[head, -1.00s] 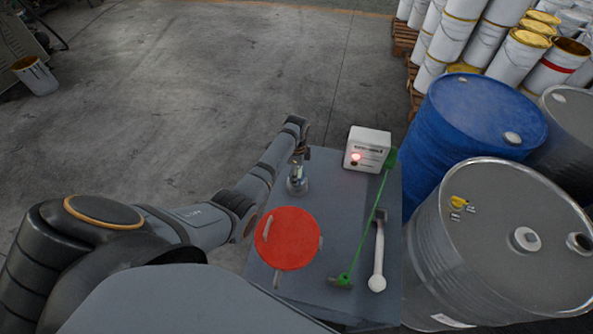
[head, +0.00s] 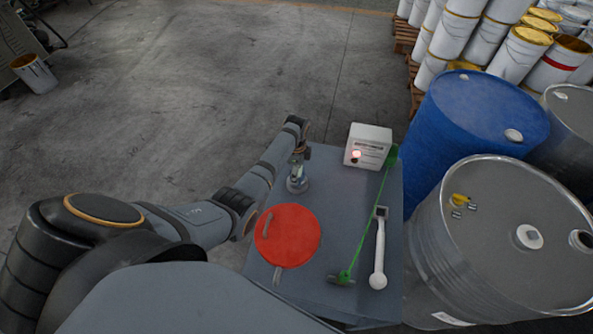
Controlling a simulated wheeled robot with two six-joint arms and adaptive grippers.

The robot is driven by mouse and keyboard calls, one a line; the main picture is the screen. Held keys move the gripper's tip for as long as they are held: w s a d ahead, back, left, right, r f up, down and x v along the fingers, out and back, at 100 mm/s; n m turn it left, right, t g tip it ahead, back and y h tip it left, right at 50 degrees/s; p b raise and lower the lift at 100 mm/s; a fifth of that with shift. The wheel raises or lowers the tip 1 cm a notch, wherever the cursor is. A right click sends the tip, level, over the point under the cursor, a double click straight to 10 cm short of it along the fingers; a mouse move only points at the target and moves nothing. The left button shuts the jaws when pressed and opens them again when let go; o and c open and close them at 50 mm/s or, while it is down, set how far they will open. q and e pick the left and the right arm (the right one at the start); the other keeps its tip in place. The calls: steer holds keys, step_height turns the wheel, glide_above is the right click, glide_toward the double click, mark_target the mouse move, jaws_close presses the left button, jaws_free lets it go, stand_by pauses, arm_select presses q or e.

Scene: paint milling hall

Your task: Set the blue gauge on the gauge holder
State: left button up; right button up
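My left arm reaches in from the left, and its gripper (head: 298,172) points down at the far left part of the grey table (head: 340,205). A small grey round-based object (head: 297,186) stands right under the fingers, with a pale part between or just behind them. It may be the gauge holder, but I cannot tell. I cannot make out a blue gauge; it may be hidden by the gripper. Whether the fingers are closed on anything is too small to tell. My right gripper is not in view.
A red round lid-like thing (head: 287,238) lies at the near left of the table. A green rod (head: 367,220) and a white-headed tool (head: 379,252) lie right. A white box with a red light (head: 368,146) stands at the back. Blue (head: 475,120) and grey drums (head: 500,235) stand to the right.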

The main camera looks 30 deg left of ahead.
arm_select(q)
steer(key=shift+f, duration=0.15)
steer(key=o, duration=1.6)
step_height(320, 180, up, 12)
steer(key=shift+f, duration=0.1)
